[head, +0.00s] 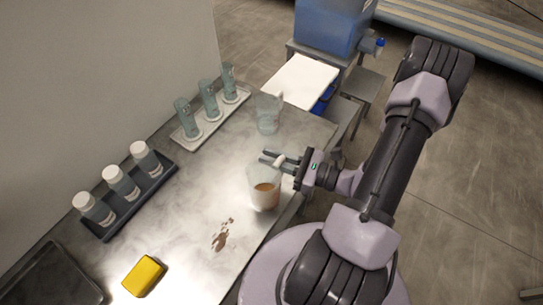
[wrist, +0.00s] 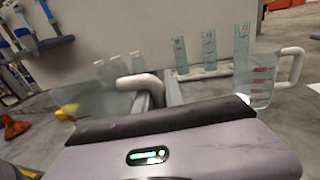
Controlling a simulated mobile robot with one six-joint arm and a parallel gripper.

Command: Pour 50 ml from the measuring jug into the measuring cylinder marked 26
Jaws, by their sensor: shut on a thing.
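A clear measuring jug (head: 264,188) with brownish liquid low in it is near the table's right edge and looks about upright. My gripper (head: 279,160) is shut on its pale handle, which also shows in the wrist view (wrist: 138,82). I cannot tell whether the jug touches the table. Three measuring cylinders, the left one (head: 186,116), the middle one (head: 209,99) and the right one (head: 229,81), stand upright in a white tray (head: 189,137). They also show in the wrist view (wrist: 208,50), where their marks are too small to read surely.
A second clear jug (head: 268,113), with red marks in the wrist view (wrist: 262,80), stands between held jug and white board (head: 299,80). Capped bottles (head: 121,183) stand in a dark tray (head: 103,233). A brown spill (head: 222,236) and yellow sponge (head: 143,276) lie nearer.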

